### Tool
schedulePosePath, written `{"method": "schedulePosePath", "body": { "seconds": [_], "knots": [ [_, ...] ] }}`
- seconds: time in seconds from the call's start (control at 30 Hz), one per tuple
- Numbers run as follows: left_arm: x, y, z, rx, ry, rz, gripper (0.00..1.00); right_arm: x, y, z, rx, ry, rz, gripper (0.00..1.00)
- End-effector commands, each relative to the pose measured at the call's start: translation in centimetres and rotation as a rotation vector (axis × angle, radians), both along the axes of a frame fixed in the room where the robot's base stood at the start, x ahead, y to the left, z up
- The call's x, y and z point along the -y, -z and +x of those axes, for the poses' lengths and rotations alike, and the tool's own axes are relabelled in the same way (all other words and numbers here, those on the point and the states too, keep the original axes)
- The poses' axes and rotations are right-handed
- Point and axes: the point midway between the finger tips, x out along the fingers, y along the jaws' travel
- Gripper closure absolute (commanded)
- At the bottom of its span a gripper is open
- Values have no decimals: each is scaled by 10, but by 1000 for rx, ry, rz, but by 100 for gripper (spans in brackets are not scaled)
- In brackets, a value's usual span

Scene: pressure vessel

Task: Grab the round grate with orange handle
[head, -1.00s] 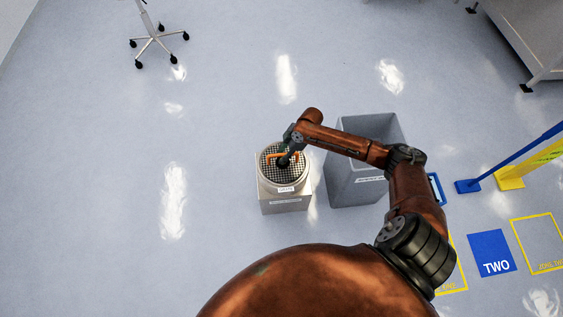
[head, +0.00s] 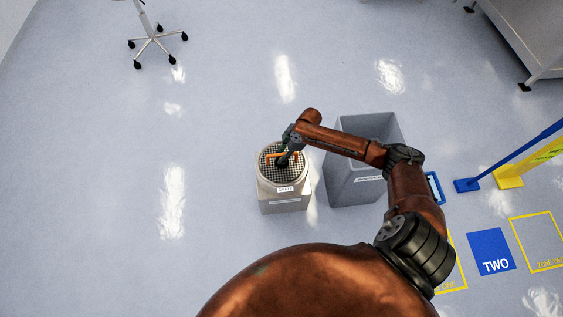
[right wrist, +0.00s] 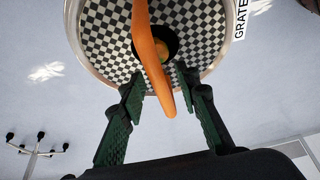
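The round grate (head: 270,174) has a checkered mesh top, a pale rim and an orange handle (head: 271,155). It sits at the top of a small grey box left of centre in the head view. In the right wrist view the grate (right wrist: 103,32) fills the top, with the handle (right wrist: 148,52) crossing its dark centre hub. My right gripper (head: 284,160) is over the grate. Its green-padded fingers (right wrist: 160,82) are apart, one on each side of the handle, with visible gaps. My left gripper is not in view.
The small grey box (head: 285,206) is under the grate. A taller open grey bin (head: 350,188) stands just right of it. Blue and yellow barrier feet (head: 467,185) and a blue floor square (head: 491,251) are at the right. The floor at the left is clear, with a wheeled chair (head: 154,38) behind.

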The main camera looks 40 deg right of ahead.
Motion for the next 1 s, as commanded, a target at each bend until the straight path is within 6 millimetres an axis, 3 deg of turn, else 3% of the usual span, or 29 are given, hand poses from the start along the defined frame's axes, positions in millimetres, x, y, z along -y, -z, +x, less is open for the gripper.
{"method": "schedulePosePath", "body": {
  "seconds": [0.4, 1.0],
  "knots": [
    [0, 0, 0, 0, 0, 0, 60, 0, 0, 0, 0, 0, 0, 100],
    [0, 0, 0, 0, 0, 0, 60, 1, 0, 0, 0, 0, -1, 100]
  ]
}}
